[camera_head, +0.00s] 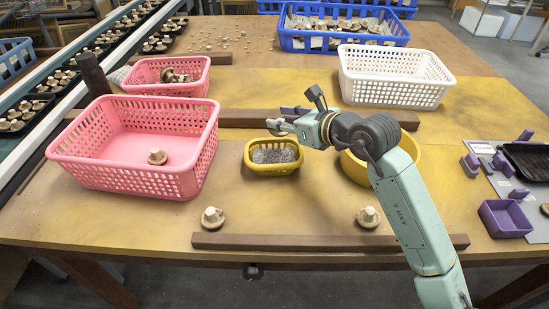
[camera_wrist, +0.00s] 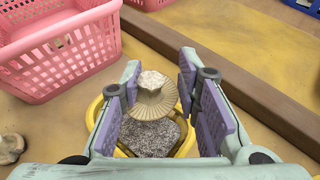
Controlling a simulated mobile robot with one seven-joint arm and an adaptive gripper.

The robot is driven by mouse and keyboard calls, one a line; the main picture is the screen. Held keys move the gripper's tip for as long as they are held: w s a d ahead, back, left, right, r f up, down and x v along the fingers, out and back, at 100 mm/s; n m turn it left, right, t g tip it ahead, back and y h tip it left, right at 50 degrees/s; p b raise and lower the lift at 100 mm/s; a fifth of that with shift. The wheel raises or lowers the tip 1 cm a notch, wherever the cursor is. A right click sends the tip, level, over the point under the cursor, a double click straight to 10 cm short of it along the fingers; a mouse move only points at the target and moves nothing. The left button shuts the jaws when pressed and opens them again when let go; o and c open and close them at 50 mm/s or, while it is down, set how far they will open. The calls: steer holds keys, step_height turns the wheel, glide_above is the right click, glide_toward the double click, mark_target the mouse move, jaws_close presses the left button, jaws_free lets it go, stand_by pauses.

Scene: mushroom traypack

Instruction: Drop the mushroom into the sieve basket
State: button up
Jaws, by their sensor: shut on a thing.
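My gripper (camera_head: 278,127) is above the small yellow sieve basket (camera_head: 249,166), which has a speckled grey bottom. In the wrist view my gripper (camera_wrist: 165,105), with purple finger pads, is shut on a mushroom (camera_wrist: 153,97). The mushroom has a pale stem end and a ribbed tan cap, and it hangs between the pads. The yellow sieve basket (camera_wrist: 93,112) shows behind and below it in that view, partly hidden by the fingers. In the head view the held mushroom is hard to tell from the fingertips.
A yellow bowl (camera_head: 352,172) is partly behind my arm. Loose mushrooms (camera_head: 212,217) (camera_head: 368,217) lie near the front wooden bar (camera_head: 290,241). A white basket (camera_head: 395,92) stands at the back right.

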steer(key=o, duration=0.9)
steer(key=shift+r, duration=0.1)
steer(key=v, duration=1.2)
